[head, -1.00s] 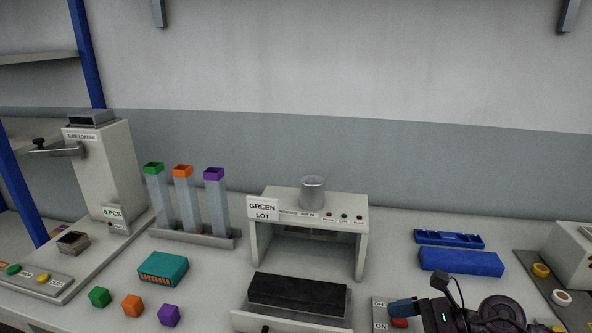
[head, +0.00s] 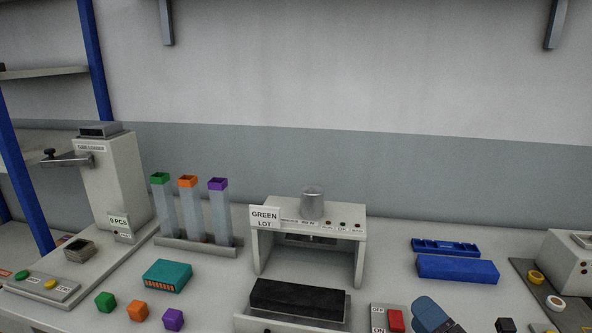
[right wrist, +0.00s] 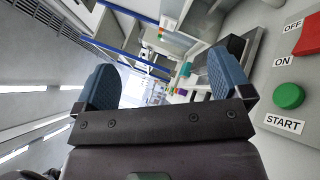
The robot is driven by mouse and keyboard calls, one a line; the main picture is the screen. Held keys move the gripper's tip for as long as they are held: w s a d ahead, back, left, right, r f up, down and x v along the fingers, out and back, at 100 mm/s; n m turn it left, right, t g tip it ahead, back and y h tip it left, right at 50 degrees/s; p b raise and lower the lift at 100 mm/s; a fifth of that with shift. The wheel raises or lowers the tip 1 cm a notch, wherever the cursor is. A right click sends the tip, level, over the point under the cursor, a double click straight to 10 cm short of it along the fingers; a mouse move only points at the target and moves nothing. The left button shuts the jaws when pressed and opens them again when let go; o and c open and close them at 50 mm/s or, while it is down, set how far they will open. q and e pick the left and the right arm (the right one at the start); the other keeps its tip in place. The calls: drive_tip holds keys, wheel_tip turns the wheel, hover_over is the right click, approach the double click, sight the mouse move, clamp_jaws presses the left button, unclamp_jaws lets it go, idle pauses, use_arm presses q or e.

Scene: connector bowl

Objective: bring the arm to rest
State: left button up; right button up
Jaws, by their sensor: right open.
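My right gripper (right wrist: 160,88) is open and empty in the right wrist view, with its two blue padded fingers apart. In the head view one blue finger of the right gripper (head: 430,313) shows at the bottom edge, just right of the red switch (head: 396,320) on the OFF/ON plate. The rest of it is cut off by the frame. The right wrist view shows the red switch (right wrist: 309,38) and a green START button (right wrist: 288,95) at the right side, apart from the fingers. My left gripper is not in view.
A press with a GREEN LOT sign (head: 264,218) stands mid-table, a black block (head: 298,298) before it. Tubes (head: 191,216), a teal box (head: 167,276) and a tube loader (head: 116,185) stand left. Blue trays (head: 457,269) lie right. Bare table lies between press and trays.

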drive_tip(key=s+d+f+m+g+h, duration=0.1)
drive_tip(key=s+d+f+m+h, duration=0.1)
drive_tip(key=m, duration=0.4)
drive_tip(key=s+d+f+m+g+h, duration=0.2)
drive_tip(key=s+d+f+m+h, duration=0.1)
drive_tip(key=m+h, duration=0.3)
drive_tip(key=s+d+f+m+g+h, duration=0.1)
drive_tip(key=s+d+f+m+h, duration=0.1)
drive_tip(key=m, duration=0.6)
drive_tip(key=shift+s+d+f+g+h, duration=0.1)
drive_tip(key=shift+d+f+g+h, duration=0.1)
drive_tip(key=shift+d+f+h, duration=0.4)
drive_tip(key=shift+s+d+f+g+h, duration=0.1)
drive_tip(key=shift+d+f+g+h, duration=0.2)
drive_tip(key=shift+h, duration=0.6)
drive_tip(key=s+a+f+m+g+y, duration=0.1)
drive_tip(key=s+a+f+m+g, duration=0.1)
drive_tip(key=s+f+m+g, duration=0.45)
drive_tip(key=s+a+f+m+g+y, duration=0.1)
drive_tip(key=s+f+m+g, duration=0.15)
drive_tip(key=s, duration=0.75)
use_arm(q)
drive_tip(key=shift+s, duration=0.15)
use_arm(e)
drive_tip(key=w+f+n+t+y, duration=0.1)
drive_tip(key=w+f+t, duration=0.6)
drive_tip(key=f, duration=0.2)
drive_tip(key=shift+f, duration=0.2)
